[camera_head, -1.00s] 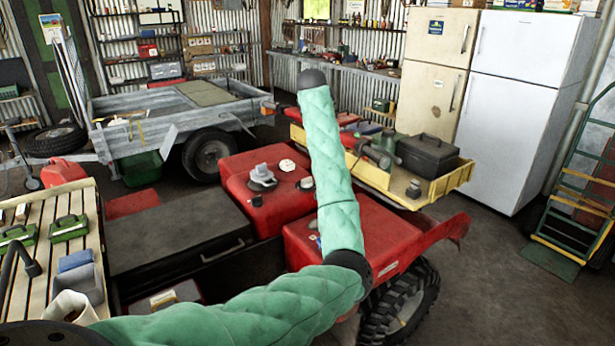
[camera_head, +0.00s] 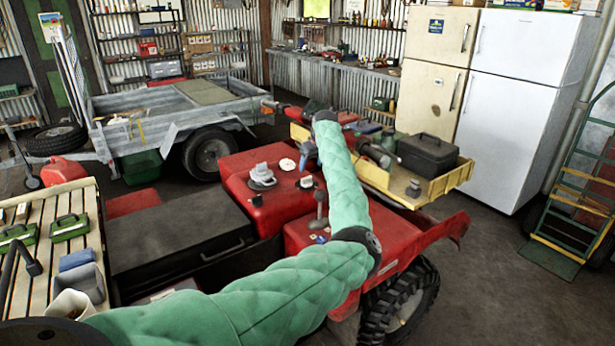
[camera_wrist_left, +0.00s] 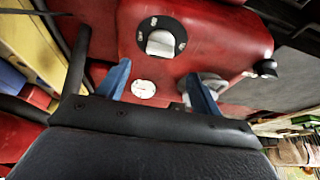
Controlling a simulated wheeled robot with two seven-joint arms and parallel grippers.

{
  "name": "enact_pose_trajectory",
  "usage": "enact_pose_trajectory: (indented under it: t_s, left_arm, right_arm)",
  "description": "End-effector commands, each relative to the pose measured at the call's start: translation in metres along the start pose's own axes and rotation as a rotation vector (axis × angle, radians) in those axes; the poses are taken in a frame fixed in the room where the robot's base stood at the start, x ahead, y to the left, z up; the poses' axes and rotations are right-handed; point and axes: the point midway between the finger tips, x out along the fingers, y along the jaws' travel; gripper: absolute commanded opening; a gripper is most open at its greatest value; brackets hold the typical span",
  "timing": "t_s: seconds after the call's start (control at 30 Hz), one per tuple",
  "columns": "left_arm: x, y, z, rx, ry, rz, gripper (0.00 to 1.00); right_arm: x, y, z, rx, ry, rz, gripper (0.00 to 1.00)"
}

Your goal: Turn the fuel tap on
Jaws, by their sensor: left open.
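The fuel tap looks to be the black round dial (camera_wrist_left: 163,38) with a pale turning knob and small white marks, on top of the red quad body. I cannot read the marks. In the head view the dial (camera_head: 306,183) is small and dark. My left gripper (camera_wrist_left: 157,74) is open, its two blue fingers apart with nothing between them. In the wrist view the dial lies just beyond the fingertips. In the head view my left gripper (camera_head: 308,155) hangs above the red body, partly hidden by my arm. My right gripper is not in view.
A white disc (camera_wrist_left: 143,89) and a grey cap (camera_head: 262,178) sit close to the dial; a black knob (camera_wrist_left: 265,68) is further off. A grey upright lever (camera_head: 319,205) stands beside my arm. A yellow trailer (camera_head: 440,188) with a black case (camera_head: 428,154) is behind.

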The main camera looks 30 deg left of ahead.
Motion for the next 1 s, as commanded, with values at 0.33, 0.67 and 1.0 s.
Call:
enact_pose_trajectory:
  t_s: [0.33,0.67,1.0]
  left_arm:
    - [0.042,-0.001,-0.001,0.000,-0.002,-0.001,0.65]
    - [0.072,0.000,0.000,0.000,0.000,0.001,0.65]
    - [0.074,0.000,0.000,-0.001,0.000,0.001,0.62]
  right_arm:
    - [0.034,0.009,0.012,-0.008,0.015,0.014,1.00]
    - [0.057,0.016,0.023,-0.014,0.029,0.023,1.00]
    - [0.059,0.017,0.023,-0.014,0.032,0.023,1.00]
